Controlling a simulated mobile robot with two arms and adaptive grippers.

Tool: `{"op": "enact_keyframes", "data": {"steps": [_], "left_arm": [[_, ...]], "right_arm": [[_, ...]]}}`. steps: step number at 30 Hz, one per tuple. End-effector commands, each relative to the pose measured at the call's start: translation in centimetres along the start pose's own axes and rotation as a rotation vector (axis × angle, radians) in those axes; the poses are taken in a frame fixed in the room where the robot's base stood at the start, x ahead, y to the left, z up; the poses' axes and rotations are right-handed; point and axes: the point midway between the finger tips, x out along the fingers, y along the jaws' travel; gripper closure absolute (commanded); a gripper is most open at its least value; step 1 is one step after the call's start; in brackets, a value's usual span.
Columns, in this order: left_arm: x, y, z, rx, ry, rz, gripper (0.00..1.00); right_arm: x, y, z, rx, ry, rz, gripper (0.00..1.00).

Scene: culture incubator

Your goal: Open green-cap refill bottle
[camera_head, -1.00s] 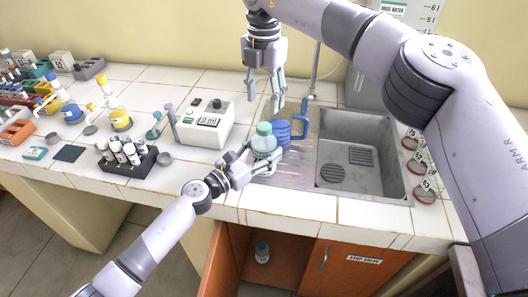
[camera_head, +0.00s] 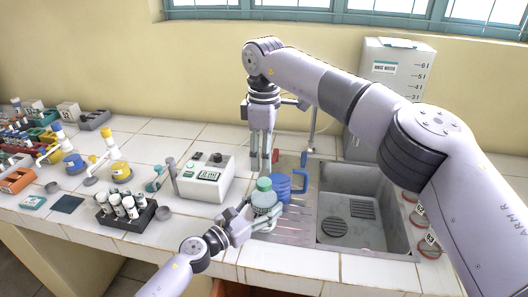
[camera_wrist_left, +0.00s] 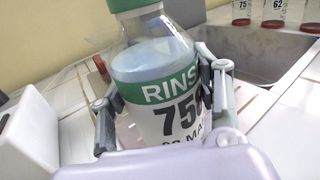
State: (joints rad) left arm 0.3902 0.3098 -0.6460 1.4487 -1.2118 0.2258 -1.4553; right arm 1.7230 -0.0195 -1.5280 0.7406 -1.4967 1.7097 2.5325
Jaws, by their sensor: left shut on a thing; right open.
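The green-cap refill bottle (camera_head: 264,199) stands upright at the counter's front, beside the sink. Its green cap (camera_head: 264,184) is on. My left gripper (camera_head: 250,213) is shut around the bottle's body. In the left wrist view the fingers flank the clear bottle (camera_wrist_left: 160,90), which has a green and white "RINS" label and pale liquid inside; the cap's top is cut off there. My right gripper (camera_head: 260,170) points down, open and empty, just above and behind the cap. It appears apart from the cap.
A blue jug (camera_head: 284,188) stands close behind and right of the bottle. A white device with a display (camera_head: 207,178) is to the left. The sink (camera_head: 360,200) is at right, with a rinse water tank (camera_head: 395,75) behind. A black vial rack (camera_head: 128,217) sits farther left.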

Motion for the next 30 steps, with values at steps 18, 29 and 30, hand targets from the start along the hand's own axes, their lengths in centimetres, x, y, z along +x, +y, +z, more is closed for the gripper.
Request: {"op": "enact_keyframes", "data": {"steps": [18,29,30], "left_arm": [[0.0,0.0,0.0,0.000,0.000,0.001,1.00],[0.0,0.0,0.0,0.000,0.000,0.001,1.00],[0.0,0.0,0.0,0.000,0.000,0.001,1.00]], "right_arm": [[7.5,0.0,0.0,0.004,0.000,0.000,0.52],[7.8,0.0,0.1,0.004,0.000,0.000,0.55],[7.8,0.0,0.1,0.004,0.000,0.000,0.58]]}}
